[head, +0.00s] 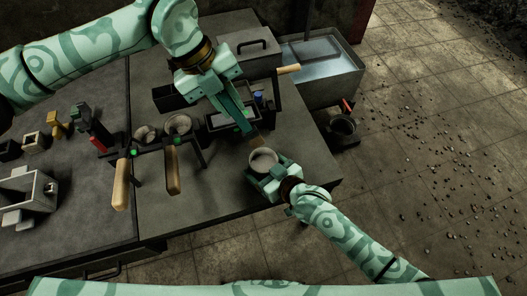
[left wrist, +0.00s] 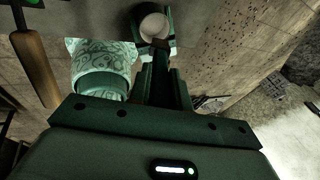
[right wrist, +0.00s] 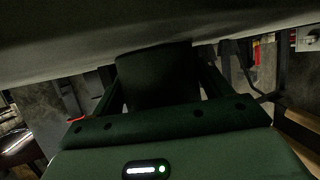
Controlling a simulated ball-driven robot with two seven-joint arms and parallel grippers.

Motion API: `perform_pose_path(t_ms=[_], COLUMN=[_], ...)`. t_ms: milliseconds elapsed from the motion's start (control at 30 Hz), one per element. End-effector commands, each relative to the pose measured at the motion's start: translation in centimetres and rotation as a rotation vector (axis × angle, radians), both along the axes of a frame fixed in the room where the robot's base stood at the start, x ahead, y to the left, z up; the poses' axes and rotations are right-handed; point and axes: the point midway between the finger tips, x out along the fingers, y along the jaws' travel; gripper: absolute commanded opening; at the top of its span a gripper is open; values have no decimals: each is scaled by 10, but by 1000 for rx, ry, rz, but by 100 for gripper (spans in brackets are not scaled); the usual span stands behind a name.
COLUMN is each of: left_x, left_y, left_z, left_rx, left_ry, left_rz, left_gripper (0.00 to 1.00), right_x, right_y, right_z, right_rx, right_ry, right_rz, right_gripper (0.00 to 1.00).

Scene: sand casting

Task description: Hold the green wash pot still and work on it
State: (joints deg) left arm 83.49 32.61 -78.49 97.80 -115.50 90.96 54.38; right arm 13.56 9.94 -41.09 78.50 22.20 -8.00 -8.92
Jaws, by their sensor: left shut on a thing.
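The green wash pot (head: 252,164), with pale wash inside, stands at the front right corner of the bench. My right gripper (head: 271,170) is around it from the front right. In the right wrist view the pot's dark green wall (right wrist: 155,78) fills the space between the fingers. My left gripper (head: 248,126) points down toward the pot from the back left, shut on a small brush (head: 257,140) with a tan end just beyond the fingertips, close to the pot's rim. The pot (left wrist: 140,14) also shows past my left fingers in the left wrist view; the brush is mostly hidden there.
Ladles with wooden handles (head: 172,170) rest in a dark rack left of the pot. A water tank (head: 322,62) and a lidded box (head: 252,52) stand behind. Grey mould parts (head: 35,190) lie at the far left. The bench front between ladles and pot is clear.

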Motion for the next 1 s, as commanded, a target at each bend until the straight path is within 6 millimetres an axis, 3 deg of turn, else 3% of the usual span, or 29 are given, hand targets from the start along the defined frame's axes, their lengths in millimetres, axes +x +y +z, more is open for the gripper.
perform_pose_path(t_ms=[767, 800, 867, 1000], left_x=[0, 0, 0, 0], left_y=[0, 0, 0, 0], left_z=[0, 0, 0, 0], left_rx=[0, 0, 0, 0], left_ry=[0, 0, 0, 0], left_rz=[0, 0, 0, 0], left_gripper=[0, 0, 0, 0], right_x=[0, 0, 0, 0], right_y=[0, 0, 0, 0], right_z=[15, 15, 15, 15], right_rx=[-1, -1, 0, 0], right_ry=[1, 1, 0, 0], right_rz=[0, 0, 0, 0], right_gripper=[78, 80, 97, 100])
